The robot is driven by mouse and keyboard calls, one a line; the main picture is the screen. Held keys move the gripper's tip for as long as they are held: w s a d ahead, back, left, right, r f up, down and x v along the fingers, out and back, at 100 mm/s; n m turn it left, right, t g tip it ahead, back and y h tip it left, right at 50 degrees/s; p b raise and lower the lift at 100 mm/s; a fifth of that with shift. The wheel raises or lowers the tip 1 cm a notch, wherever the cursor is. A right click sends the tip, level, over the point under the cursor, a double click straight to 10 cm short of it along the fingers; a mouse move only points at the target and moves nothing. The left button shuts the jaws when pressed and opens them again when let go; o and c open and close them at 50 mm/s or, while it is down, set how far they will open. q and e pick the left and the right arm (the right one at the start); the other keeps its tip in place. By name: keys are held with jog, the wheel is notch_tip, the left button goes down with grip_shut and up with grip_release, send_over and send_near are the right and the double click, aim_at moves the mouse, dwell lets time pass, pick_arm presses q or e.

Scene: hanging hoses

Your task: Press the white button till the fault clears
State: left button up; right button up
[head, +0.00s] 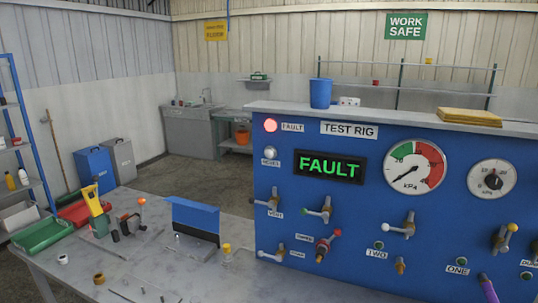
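The blue test rig panel (330,222) stands on the right. Its white button (271,154) is round and sits at the upper left of the panel, above a small label too blurred to read. Just above it a red lamp (270,125) labelled FAULT looks lit. To the right, a black display (330,167) shows FAULT in green letters. Nothing touches the button or covers it. Neither of my grippers is in view.
Valve handles (273,201) stick out of the panel below the button. A blue cup (320,93) and a yellow folded cloth (469,117) rest on the panel's top ledge.

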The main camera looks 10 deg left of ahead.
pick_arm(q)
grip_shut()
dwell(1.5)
